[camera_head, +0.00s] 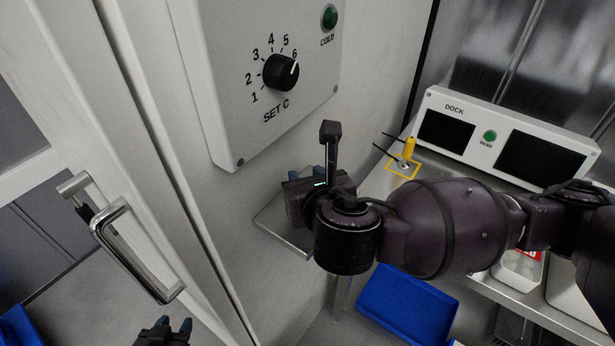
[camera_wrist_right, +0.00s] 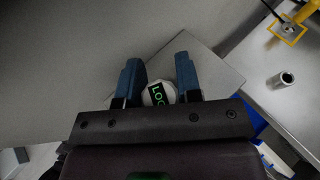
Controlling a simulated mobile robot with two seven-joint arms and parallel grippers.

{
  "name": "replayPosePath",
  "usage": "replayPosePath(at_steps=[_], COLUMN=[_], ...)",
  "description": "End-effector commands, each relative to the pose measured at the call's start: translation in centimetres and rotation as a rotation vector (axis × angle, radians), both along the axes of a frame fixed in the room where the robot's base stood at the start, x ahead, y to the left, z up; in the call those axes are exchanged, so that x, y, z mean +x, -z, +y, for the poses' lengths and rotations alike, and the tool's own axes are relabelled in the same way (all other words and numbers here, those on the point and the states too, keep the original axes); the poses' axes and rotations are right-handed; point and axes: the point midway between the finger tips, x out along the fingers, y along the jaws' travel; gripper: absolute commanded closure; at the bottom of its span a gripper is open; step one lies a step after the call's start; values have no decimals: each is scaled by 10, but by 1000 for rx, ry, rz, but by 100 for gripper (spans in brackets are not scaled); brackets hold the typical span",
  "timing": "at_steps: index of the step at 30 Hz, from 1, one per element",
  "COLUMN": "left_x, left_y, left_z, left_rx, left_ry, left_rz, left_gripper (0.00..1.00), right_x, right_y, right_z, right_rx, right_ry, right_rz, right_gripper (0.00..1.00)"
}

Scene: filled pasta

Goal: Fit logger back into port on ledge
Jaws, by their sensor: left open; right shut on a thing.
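The logger (camera_wrist_right: 158,94) is a round pale piece with a dark display and green lettering, partly readable as "LO". It sits between the blue fingers of my right gripper (camera_wrist_right: 158,80), which is shut on it. In the head view my right gripper (camera_head: 318,172) is over the small metal ledge (camera_head: 283,231) on the white wall and hides the logger. The ledge (camera_wrist_right: 222,76) also shows beyond the fingers in the right wrist view. I cannot make out the port, nor whether the logger touches the ledge. My left gripper (camera_head: 174,325) is open and empty at the bottom left.
A dial panel (camera_head: 210,60) is on the wall above the ledge. A dock unit (camera_head: 490,138) stands on the bench at right, near a yellow-framed marker (camera_head: 391,168) with a yellow piece. A small metal cylinder (camera_wrist_right: 283,80) stands on the bench. A blue bin (camera_head: 405,305) is below.

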Motion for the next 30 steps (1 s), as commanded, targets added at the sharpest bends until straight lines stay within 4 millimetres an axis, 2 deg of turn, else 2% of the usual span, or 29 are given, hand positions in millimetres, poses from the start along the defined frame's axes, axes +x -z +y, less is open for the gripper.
replayPosePath(at_steps=[5,6,11,12,16,25,30], left_x=[1,1,3,4,4,5,5], left_y=[1,1,0,-1,-1,-2,-5], left_z=[0,0,-1,-1,-1,-1,-1], left_rx=[0,0,0,0,0,0,-1], left_ry=[0,0,2,2,2,2,3], left_rz=[-1,-2,-6,-7,-9,-10,-11], left_gripper=[57,57,57,57,57,57,57], right_x=[0,-1,-1,-1,-1,0,0], right_y=[7,9,13,13,12,8,-6], right_z=[0,0,-1,-1,-1,0,0], right_rx=[-3,-4,-7,-7,-6,-3,-1], right_ry=[1,0,1,1,1,1,1], right_rz=[5,7,11,12,10,4,3], right_gripper=[95,99,100,62,42,42,42])
